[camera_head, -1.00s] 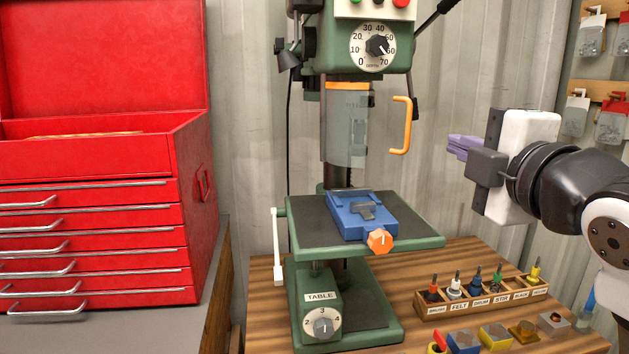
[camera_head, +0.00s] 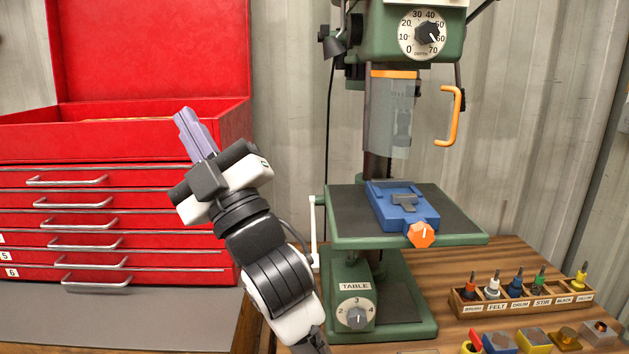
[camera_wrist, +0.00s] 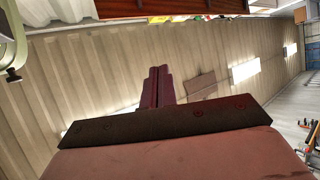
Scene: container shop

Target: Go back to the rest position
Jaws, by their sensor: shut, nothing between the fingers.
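My gripper (camera_head: 187,120) is shut and empty, with its two purple fingers side by side. In the head view it is raised in front of the red tool chest, pointing up and to the left. In the wrist view the closed fingers (camera_wrist: 157,72) show against the corrugated wall. Nothing is held between them.
The red tool chest (camera_head: 150,180) stands at the left with its lid up. The green drill press (camera_head: 345,215) stands right of my arm, with a blue vise (camera_head: 400,207) on its table. A wooden rack (camera_head: 520,300) of bits and several small blocks sit at the lower right.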

